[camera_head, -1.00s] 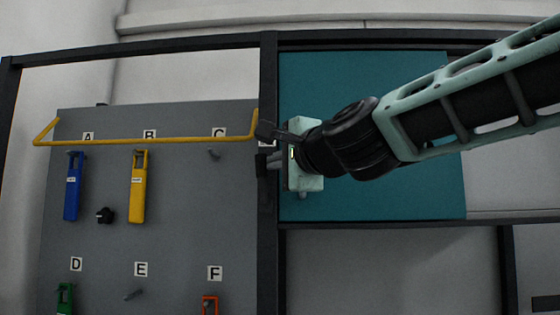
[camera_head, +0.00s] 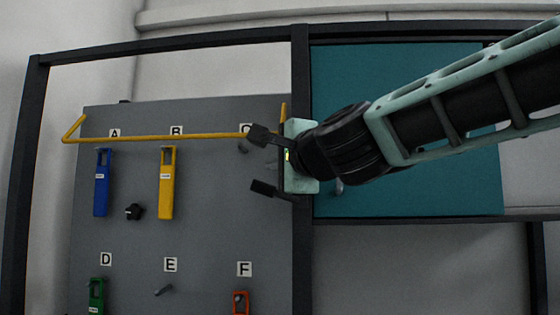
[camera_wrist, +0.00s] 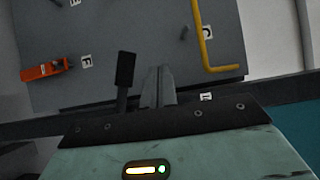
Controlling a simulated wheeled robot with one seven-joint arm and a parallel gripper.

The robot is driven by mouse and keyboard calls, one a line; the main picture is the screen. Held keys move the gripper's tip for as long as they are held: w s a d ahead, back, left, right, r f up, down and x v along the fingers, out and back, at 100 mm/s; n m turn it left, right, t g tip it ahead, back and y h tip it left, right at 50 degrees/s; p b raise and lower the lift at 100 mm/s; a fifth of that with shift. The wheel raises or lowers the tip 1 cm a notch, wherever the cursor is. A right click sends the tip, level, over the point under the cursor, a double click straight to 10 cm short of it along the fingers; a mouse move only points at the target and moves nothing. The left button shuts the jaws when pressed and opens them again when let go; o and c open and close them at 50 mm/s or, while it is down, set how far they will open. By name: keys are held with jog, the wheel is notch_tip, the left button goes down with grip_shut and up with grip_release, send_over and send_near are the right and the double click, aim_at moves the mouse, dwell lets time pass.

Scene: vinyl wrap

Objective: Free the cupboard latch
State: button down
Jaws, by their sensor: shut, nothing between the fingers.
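The cupboard has a teal door (camera_head: 410,130) behind my arm, and its left edge lies along a dark frame post (camera_head: 302,75). A black lever (camera_head: 264,188), which looks like the latch, sticks out left of the post over the grey board. The lever also shows upright in the wrist view (camera_wrist: 125,70); its root is hidden behind my gripper's body. My gripper (camera_head: 260,137) is shut and empty, its fingers pointing left across the post, above the lever. In the wrist view the shut fingers (camera_wrist: 160,85) are beside the lever, with a gap at the tips.
The grey board (camera_head: 205,225) carries lettered hooks. A blue tag (camera_head: 102,182), a yellow tag (camera_head: 167,185), a green tag (camera_head: 96,296) and an orange tag (camera_head: 240,303) hang there. A yellow bar (camera_head: 160,138) crosses its top, close to my fingers. A black knob (camera_head: 134,212) sits between tags.

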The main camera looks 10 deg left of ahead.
jog(key=shift+a+f+b, duration=0.35)
jog(key=shift+a+f, duration=0.35)
jog(key=shift+a, duration=0.15)
dwell(0.3)
jog(key=p+v, duration=0.2)
jog(key=v, duration=1.3)
jog(key=shift+r, duration=0.2)
jog(key=shift+p+v, duration=1.2)
jog(key=shift+p, duration=2.3)
jog(key=shift+f, duration=0.25)
